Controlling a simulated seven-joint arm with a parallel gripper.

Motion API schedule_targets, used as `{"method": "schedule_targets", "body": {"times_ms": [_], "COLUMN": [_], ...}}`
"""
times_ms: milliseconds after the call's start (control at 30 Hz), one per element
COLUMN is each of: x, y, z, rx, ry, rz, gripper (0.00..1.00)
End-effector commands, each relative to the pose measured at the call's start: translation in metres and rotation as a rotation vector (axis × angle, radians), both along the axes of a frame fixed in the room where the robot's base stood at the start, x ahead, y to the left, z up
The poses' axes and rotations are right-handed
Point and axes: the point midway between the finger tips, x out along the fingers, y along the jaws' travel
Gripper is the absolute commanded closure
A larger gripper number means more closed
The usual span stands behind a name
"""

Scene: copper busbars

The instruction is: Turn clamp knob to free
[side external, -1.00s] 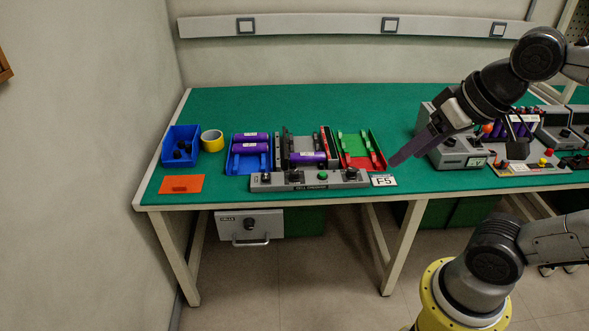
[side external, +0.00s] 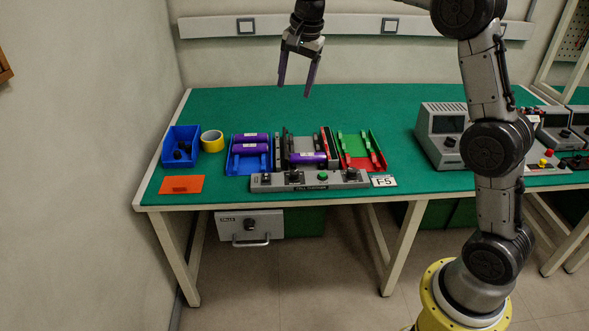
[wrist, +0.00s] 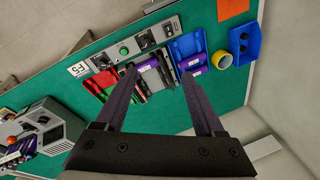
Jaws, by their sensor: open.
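A grey control panel (side external: 310,184) lies along the table's front edge, with a black knob (side external: 294,176) left of a green button (side external: 323,176) and another dark knob (side external: 351,173) to the right. Its label is too small to read, so I cannot tell which knob is for the clamp or how it is set. Behind the panel, a purple cylinder (side external: 307,158) lies in a grey fixture (side external: 285,146). My gripper (side external: 294,90) is open and empty, pointing down well above and behind the fixture. In the wrist view, the panel (wrist: 133,46) shows beyond the fingertips.
A blue tray (side external: 233,166) with purple cylinders is left of the fixture; an empty green-and-red tray (side external: 360,150) is right of it. A blue bin (side external: 166,153), yellow tape roll (side external: 212,141) and orange card (side external: 181,184) lie further left. Grey instruments (side external: 440,125) stand right. The back tabletop is clear.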

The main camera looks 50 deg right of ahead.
Motion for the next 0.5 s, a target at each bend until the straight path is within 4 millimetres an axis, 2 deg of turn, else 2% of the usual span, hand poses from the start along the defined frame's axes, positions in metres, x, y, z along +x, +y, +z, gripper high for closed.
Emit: {"method": "schedule_targets", "body": {"times_ms": [33,100,200,300,400,500], "x": [0.016,0.033,0.051,0.059,0.059,0.056], "y": [-0.009,-0.020,-0.035,-0.046,-0.053,-0.056], "z": [-0.022,-0.050,-0.092,-0.131,-0.162,-0.181], "rx": [0.009,0.019,0.028,0.037,0.046,0.052], "ry": [0.030,0.065,0.115,0.163,0.209,0.241], "rz": [-0.028,-0.057,-0.081,-0.095,-0.107,-0.114], "gripper": [0.30,0.30,0.30,0.30,0.30,0.30]}}
